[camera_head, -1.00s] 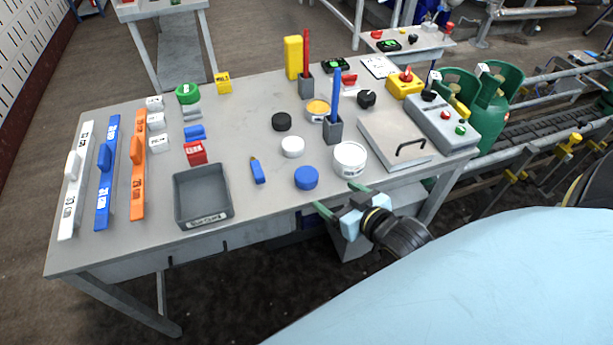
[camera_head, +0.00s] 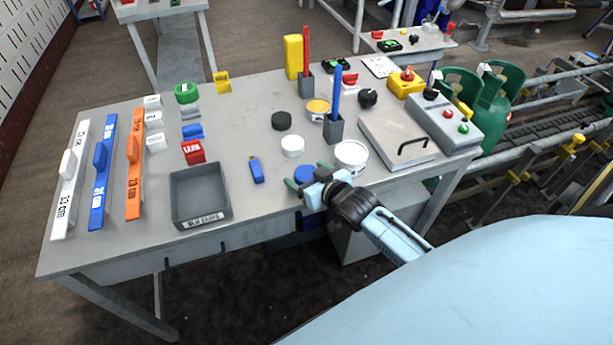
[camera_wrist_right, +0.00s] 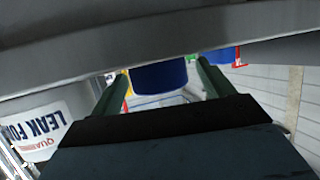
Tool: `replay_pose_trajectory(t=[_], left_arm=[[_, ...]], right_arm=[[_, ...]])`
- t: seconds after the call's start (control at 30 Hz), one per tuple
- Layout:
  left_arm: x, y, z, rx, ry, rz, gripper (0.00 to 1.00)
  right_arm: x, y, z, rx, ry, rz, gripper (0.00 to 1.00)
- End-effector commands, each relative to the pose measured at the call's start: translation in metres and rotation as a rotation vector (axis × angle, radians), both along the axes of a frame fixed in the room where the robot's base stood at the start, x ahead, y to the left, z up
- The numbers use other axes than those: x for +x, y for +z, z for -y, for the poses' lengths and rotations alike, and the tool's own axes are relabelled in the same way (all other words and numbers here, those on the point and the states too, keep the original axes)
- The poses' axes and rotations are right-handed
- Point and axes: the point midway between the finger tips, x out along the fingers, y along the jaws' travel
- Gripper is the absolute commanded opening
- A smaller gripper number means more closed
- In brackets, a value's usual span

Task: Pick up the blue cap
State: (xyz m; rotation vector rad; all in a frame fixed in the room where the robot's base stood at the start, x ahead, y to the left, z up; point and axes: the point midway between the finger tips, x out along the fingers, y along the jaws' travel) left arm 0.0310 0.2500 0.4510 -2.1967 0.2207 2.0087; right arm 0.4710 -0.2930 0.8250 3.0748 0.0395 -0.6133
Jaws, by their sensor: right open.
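The blue cap (camera_head: 304,173) sits near the front edge of the table (camera_head: 240,219), partly hidden behind my right gripper (camera_head: 308,177). In the head view the gripper's green fingers are spread apart just in front of the cap. In the right wrist view the blue cap (camera_wrist_right: 158,76) shows ahead, in the gap between the two fingers of the open gripper (camera_wrist_right: 162,88). I cannot tell whether the fingers touch it. My left gripper is not in view.
A white round tub (camera_head: 351,157) stands close right of the gripper. A white cap (camera_head: 292,146), a black cap (camera_head: 281,120) and a blue marker (camera_head: 257,171) lie nearby. A grey bin (camera_head: 201,196) stands left. A pen holder (camera_head: 333,129) stands behind.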

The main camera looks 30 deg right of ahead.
Motion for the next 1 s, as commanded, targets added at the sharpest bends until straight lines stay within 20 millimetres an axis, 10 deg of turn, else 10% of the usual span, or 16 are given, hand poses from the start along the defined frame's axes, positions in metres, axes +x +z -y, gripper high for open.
replay_pose_trajectory(t=[0.3,0.67,1.0], left_arm=[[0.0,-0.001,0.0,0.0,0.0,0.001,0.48],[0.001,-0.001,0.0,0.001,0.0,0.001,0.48],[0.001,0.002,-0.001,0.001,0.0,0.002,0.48]], right_arm=[[0.006,-0.003,0.0,0.001,0.0,0.0,0.8],[0.006,-0.002,0.0,0.001,0.0,0.0,0.34],[0.007,0.008,0.0,0.001,0.0,0.002,0.33]])
